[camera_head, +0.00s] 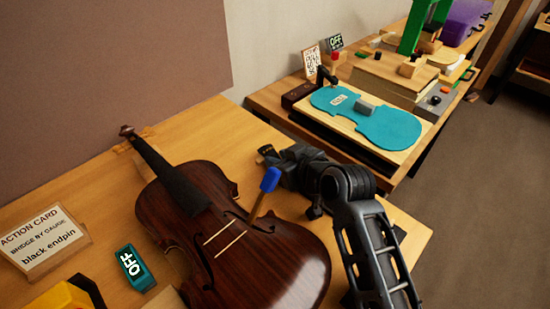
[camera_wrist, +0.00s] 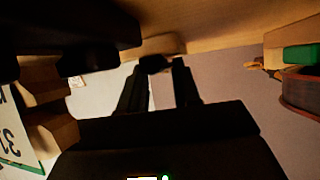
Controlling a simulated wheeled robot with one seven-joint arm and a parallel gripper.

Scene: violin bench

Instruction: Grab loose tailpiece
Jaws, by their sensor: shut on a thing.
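A dark brown violin (camera_head: 230,235) lies face up on the wooden bench, its neck toward the upper left. My gripper (camera_head: 268,152) is beyond its right side, over the bench. In the wrist view, my gripper (camera_wrist: 158,72) has its two dark fingers some way apart, with a small dark piece (camera_wrist: 153,62) between the tips. I take this piece to be the loose tailpiece; its shape is mostly hidden. A tool with a blue head and wooden shaft (camera_head: 270,180) stands tilted at the violin's right edge, in front of my wrist.
An action card (camera_head: 42,240), a teal OFF block (camera_head: 134,268) and a yellow-black item (camera_head: 65,296) are left of the violin. A second bench behind holds a blue violin-shaped plate (camera_head: 385,125), wooden blocks and a green frame (camera_head: 412,30). Floor is clear at right.

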